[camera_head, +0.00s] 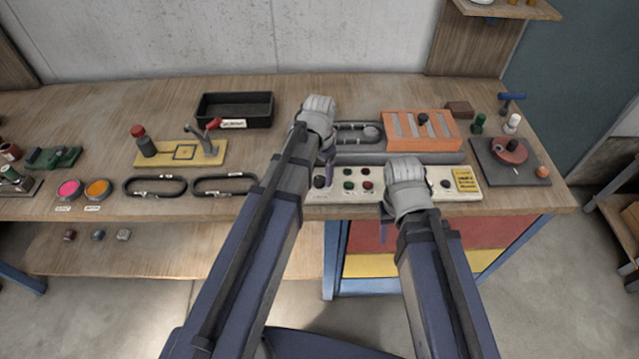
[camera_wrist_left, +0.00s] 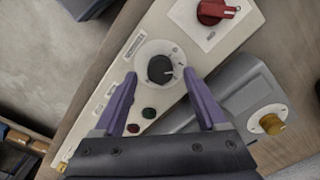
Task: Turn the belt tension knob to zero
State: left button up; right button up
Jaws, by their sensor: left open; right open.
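A black knob with a white pointer line sits on a white round dial on the pale control panel (camera_head: 465,194). It shows between my left fingers in the left wrist view (camera_wrist_left: 160,69) and at the panel's left part in the head view (camera_head: 319,182). The pointer line aims toward the right of the wrist view; the dial marks and label are too small to read. My left gripper (camera_wrist_left: 160,79) is open, a purple finger on either side of the dial, with no contact visible.
A red rotary switch (camera_wrist_left: 215,11) is beyond the dial. Red (camera_wrist_left: 133,128) and green (camera_wrist_left: 149,113) buttons are close by. A brass knob (camera_wrist_left: 268,123) projects from the grey housing beside the panel. Another black knob (camera_head: 445,184) is right of my right gripper.

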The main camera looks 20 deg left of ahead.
pick_arm(q)
notch_tip(320, 180, down, 2)
jog(key=shift+f+b, duration=0.1)
jog(key=shift+b, duration=0.5)
grip_shut()
